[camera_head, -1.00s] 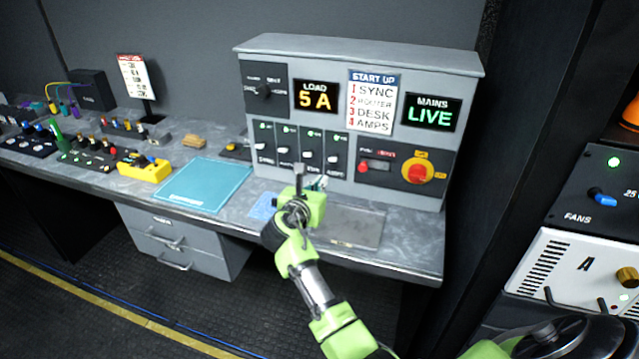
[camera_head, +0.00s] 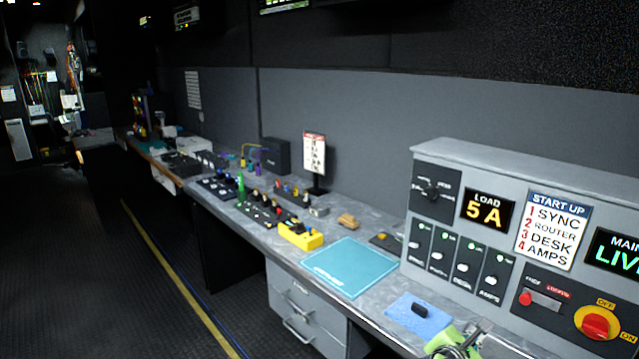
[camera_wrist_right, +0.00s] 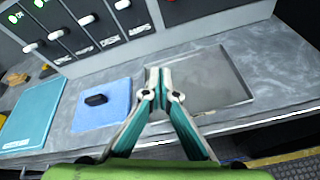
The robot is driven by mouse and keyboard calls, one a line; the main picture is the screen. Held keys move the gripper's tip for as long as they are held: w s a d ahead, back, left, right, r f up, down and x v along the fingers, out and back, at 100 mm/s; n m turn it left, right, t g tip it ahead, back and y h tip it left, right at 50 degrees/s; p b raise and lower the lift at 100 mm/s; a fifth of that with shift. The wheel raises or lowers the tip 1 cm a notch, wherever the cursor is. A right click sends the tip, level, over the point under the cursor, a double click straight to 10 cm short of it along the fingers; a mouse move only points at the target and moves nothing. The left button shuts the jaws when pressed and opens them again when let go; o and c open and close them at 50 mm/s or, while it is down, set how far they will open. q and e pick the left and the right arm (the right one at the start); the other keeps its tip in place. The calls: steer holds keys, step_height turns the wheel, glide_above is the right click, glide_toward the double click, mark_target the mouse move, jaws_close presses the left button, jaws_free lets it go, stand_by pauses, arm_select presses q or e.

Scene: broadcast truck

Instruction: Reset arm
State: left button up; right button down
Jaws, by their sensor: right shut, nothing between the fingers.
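My right gripper (camera_wrist_right: 157,75) shows in the right wrist view with its fingertips together and nothing between them. It hovers above the desk in front of the power panel, between a blue cloth (camera_wrist_right: 101,104) and a grey tray (camera_wrist_right: 208,80). In the head view only a green part of my right arm (camera_head: 456,342) shows at the bottom edge, below the panel. My left gripper is in neither view.
The grey power panel (camera_head: 530,190) stands on the desk at the right, with switches and a red knob (camera_head: 596,325). A small black object (camera_head: 420,310) lies on the blue cloth. A teal mat (camera_head: 347,266) and a yellow box (camera_head: 300,236) lie farther left. The floor at left is clear.

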steer(key=s+a+f+m+g+y, duration=0.1)
steer(key=s+a+f+m+y, duration=0.2)
steer(key=s+f+m, duration=0.45)
steer(key=s+a+f+m+g+y, duration=0.2)
steer(key=s+a+f+m, duration=0.2)
steer(key=s, duration=0.7)
steer(key=s+a+m+g+y, duration=0.1)
steer(key=s+a+m+y, duration=0.3)
steer(key=s, duration=0.4)
steer(key=s+a+m+g+y, duration=0.1)
steer(key=s+a+m+g, duration=0.1)
steer(key=s+a+m, duration=0.4)
steer(key=s+f+n, duration=0.1)
steer(key=s+f, duration=0.1)
steer(key=f, duration=1.2)
steer(key=s+f+n, duration=0.1)
steer(key=s+f, duration=0.2)
steer(key=f, duration=1.2)
steer(key=s+d+f+g, duration=0.2)
steer(key=s+f, duration=1.2)
steer(key=s, duration=0.2)
steer(key=shift+d+f+b, duration=0.15)
steer(key=shift+d+b, duration=0.15)
steer(key=shift+b, duration=0.1)
